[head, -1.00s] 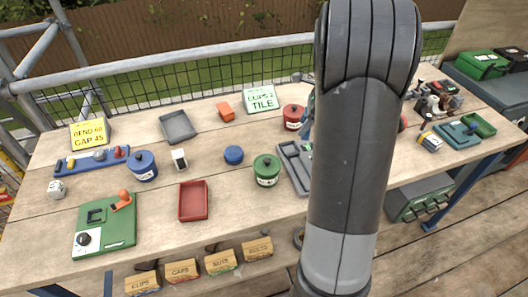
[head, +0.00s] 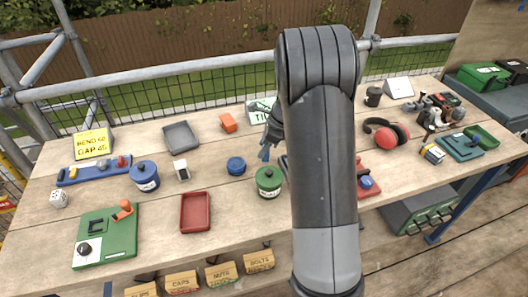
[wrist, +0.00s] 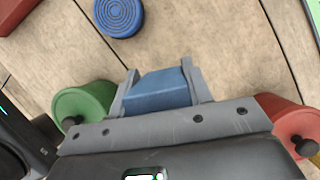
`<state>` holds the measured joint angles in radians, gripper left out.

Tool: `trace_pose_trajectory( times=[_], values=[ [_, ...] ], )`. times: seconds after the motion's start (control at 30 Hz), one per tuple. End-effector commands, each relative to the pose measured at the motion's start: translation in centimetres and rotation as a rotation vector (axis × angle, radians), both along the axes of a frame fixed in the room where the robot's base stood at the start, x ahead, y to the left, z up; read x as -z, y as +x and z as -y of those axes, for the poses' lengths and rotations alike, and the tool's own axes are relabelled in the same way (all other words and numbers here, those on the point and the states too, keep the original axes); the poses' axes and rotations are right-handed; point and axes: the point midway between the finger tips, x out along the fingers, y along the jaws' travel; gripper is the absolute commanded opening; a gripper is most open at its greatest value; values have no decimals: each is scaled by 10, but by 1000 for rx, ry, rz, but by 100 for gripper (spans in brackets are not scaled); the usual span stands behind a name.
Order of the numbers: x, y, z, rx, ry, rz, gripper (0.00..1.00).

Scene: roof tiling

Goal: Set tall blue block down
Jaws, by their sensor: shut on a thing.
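The tall blue block (wrist: 158,90) is between the two fingers of my gripper (wrist: 160,86) in the wrist view, and the gripper is shut on it. Its lower end is hard to judge, so I cannot tell whether it touches the bench. In the head view my gripper (head: 268,142) shows at the left of my arm, with a small blue part of the block (head: 264,154) below it. It is above the bench behind the green lidded pot (head: 269,181). The rest of the gripper is partly hidden by my arm.
The green pot (wrist: 85,105) and a red pot (wrist: 290,122) flank my gripper in the wrist view. A round blue tin (wrist: 119,14) lies beyond. Bare wood (wrist: 205,35) lies ahead of the block. The sign (head: 258,110) stands behind, and red ear defenders (head: 386,135) lie right.

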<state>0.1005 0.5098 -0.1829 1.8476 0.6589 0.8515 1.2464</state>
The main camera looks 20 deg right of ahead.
Motion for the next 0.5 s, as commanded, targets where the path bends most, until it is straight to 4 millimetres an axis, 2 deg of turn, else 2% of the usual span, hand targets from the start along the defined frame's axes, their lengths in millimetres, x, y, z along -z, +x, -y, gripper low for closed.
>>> trace_pose_trajectory(
  times=[0.1,0.2,0.5],
  values=[
    [20,-1,0,2,1,-4,23],
    [29,0,0,1,0,-1,23],
    [31,0,0,1,0,0,23]
  ],
)
